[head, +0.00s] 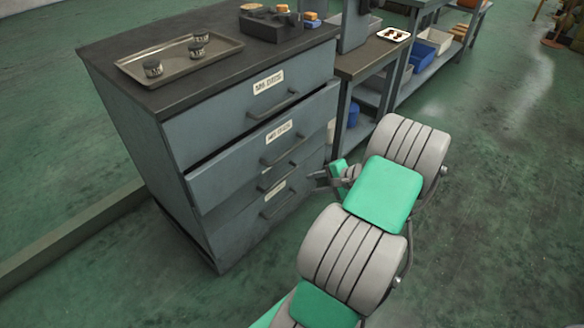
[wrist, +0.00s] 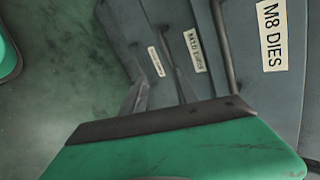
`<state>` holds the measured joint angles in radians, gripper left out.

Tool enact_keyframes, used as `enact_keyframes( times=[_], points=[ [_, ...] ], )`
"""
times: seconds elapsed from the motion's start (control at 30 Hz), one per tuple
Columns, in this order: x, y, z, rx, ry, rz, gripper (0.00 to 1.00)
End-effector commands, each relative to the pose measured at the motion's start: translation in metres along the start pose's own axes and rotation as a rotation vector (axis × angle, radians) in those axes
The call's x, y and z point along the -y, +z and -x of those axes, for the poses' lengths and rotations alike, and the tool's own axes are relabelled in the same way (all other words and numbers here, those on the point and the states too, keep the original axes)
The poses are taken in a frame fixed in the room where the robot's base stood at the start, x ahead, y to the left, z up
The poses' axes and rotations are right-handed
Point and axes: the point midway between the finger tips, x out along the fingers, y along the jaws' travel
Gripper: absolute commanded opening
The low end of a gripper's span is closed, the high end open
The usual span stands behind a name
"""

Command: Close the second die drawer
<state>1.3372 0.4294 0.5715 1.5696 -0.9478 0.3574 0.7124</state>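The second die drawer (head: 255,150), labelled M8 DIES, stands pulled out from the grey cabinet in the head view, with a dark gap along its top. Its bar handle (head: 283,149) is on its front. In the wrist view its label (wrist: 272,35) is at the right. My gripper (head: 314,180) is in front of the cabinet, right of the drawer handles and lower than the second drawer's handle. Its fingers (wrist: 160,95) look apart with nothing seen between them. Whether they touch a drawer front or handle, I cannot tell.
The top drawer (head: 250,100) and lower drawers (head: 255,220) look shut. A tray (head: 180,58) with three dark jars and a dark block (head: 270,25) stand on the cabinet. A workbench (head: 372,58) adjoins at the right. Green floor (head: 490,220) is clear at the right.

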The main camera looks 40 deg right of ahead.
Motion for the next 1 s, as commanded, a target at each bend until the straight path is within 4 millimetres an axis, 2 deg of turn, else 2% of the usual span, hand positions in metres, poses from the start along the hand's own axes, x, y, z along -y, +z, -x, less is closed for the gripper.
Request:
enact_keyframes(
  times=[0.03, 0.1, 0.13, 0.2, 0.3, 0.33, 0.47, 0.8, 1.0],
  points=[
    [-0.024, -0.005, -0.026, 0.017, -0.036, -0.010, 0.35],
    [-0.026, -0.007, -0.044, 0.036, -0.129, -0.002, 0.35],
    [-0.013, -0.007, -0.045, 0.040, -0.192, 0.018, 0.35],
    [0.036, -0.006, -0.026, 0.026, -0.333, 0.088, 0.35],
    [0.077, -0.006, -0.008, -0.006, -0.469, 0.158, 0.35],
    [0.083, -0.007, -0.005, -0.018, -0.496, 0.170, 0.35],
    [0.091, -0.011, -0.010, -0.046, -0.517, 0.201, 0.35],
    [0.119, -0.010, -0.063, -0.043, -0.514, 0.200, 0.35],
    [0.126, -0.010, -0.071, -0.047, -0.514, 0.199, 0.35]
  ],
)
